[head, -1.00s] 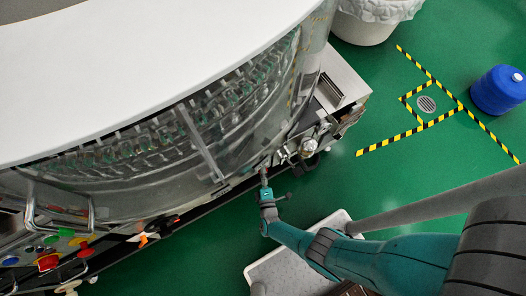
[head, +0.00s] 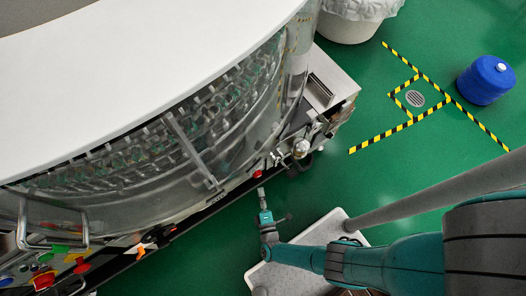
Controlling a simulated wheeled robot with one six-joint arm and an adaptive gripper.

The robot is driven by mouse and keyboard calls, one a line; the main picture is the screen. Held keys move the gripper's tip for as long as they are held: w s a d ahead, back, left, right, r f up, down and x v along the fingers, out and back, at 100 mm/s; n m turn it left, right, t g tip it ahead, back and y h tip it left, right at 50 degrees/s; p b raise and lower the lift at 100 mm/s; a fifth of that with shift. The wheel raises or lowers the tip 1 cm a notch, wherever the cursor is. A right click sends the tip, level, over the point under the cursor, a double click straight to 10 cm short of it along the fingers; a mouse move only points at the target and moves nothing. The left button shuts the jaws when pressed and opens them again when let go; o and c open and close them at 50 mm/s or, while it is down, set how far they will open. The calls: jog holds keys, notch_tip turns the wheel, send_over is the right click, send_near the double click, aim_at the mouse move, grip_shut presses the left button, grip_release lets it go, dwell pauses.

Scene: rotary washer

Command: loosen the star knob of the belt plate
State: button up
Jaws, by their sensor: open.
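My gripper (head: 261,191) is at the end of the teal arm, just in front of the lower edge of the rotary washer (head: 100,70). It is open, with nothing visible in it. A small red knob (head: 257,174) sits on the washer's edge just beyond the fingertips, with a small gap between them. It may be the star knob; its shape is too small to make out. The belt plate cannot be told apart from the dark conveyor edge (head: 205,213) around it.
Metal fittings (head: 301,148) and a dark handle stand right of the knob. A control panel with coloured buttons (head: 42,280) is at lower left. A light platform (head: 285,278) lies under my arm. A blue container (head: 486,80) stands on the open green floor at right.

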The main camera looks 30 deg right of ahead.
jog(key=shift+v, duration=1.9)
jog(key=s+d+r+m+t+y, duration=0.1)
jog(key=s+d+r+m+y, duration=0.2)
jog(key=r, duration=0.3)
jog(key=s+d+r+m+y, duration=0.3)
jog(key=r, duration=0.3)
jog(key=s+r+m+g, duration=0.1)
jog(key=s+r+m, duration=0.2)
jog(key=r, duration=1.2)
jog(key=s+r+m+g, duration=0.1)
jog(key=s+r+m, duration=0.3)
jog(key=r, duration=1.2)
jog(key=s+a, duration=0.1)
jog(key=s, duration=0.2)
jog(key=shift+s+g+y, duration=0.35)
jog(key=shift+g+y, duration=0.05)
